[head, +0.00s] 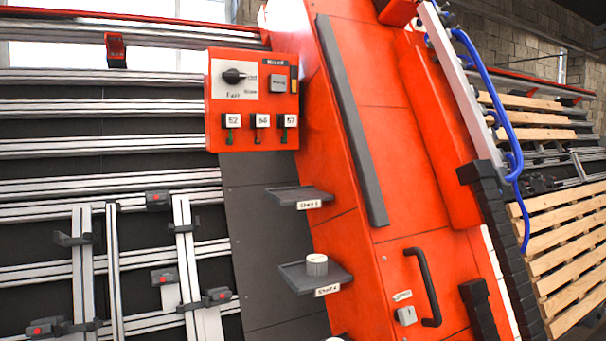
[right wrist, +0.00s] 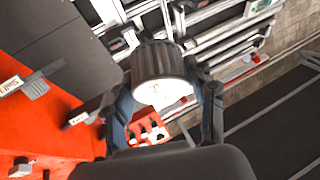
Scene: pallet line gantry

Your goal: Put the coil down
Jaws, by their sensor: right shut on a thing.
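In the right wrist view my right gripper (right wrist: 168,96) is shut on a grey, ribbed, round coil (right wrist: 160,62), with one finger on each side of it. Its pale end face is towards the camera. In the head view a similar pale ribbed cylinder (head: 317,266) stands on the small dark lower shelf (head: 339,277) of the panel, with no gripper at it. The small upper shelf (head: 287,195) is empty. A white rounded edge shows at the bottom of the head view; I cannot tell what it is. My left gripper is in neither view.
A red control box (head: 252,102) with a dial and several small switches is above the shelves. An orange cabinet (head: 415,245) with a dark handle (head: 424,287) stands right of them. Rails with clamps (head: 75,255) are at left, wooden pallets (head: 570,250) at right.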

